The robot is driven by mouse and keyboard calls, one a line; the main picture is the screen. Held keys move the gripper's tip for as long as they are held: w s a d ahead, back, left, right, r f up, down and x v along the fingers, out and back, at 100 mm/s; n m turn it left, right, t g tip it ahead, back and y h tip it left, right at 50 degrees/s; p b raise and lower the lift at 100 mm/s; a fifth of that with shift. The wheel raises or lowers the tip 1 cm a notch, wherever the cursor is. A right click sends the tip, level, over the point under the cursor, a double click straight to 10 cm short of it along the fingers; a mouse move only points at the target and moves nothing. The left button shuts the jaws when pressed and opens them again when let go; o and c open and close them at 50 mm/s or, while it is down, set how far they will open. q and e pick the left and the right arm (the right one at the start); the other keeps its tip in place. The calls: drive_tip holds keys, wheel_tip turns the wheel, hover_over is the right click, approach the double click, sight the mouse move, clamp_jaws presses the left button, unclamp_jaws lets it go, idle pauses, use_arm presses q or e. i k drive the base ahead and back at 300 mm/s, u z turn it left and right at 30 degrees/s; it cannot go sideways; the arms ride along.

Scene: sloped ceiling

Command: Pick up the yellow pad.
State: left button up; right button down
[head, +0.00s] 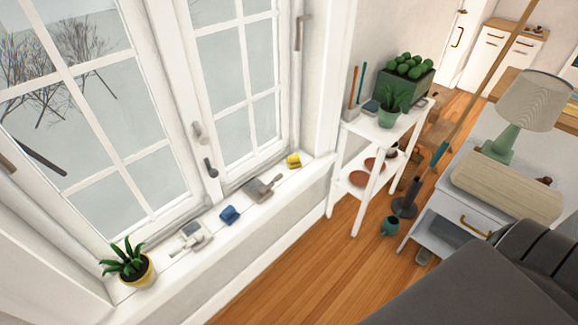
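A small yellow pad (293,161) lies on the white windowsill (205,262), near its far right end beside the window frame. It is small in the picture, and nothing covers it from this view. Neither of my grippers is in view.
Along the sill are a potted plant (133,270), a pale device (190,235), a blue object (229,214) and a grey-brown handled object (262,188). A white shelf stand (372,132) with plants is right of the sill. Wooden floor (300,270) is clear below the sill.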

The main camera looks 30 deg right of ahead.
sight(294, 161)
drive_tip(key=z, duration=1.8)
drive_tip(key=i, duration=1.8)
drive_tip(key=u, duration=3)
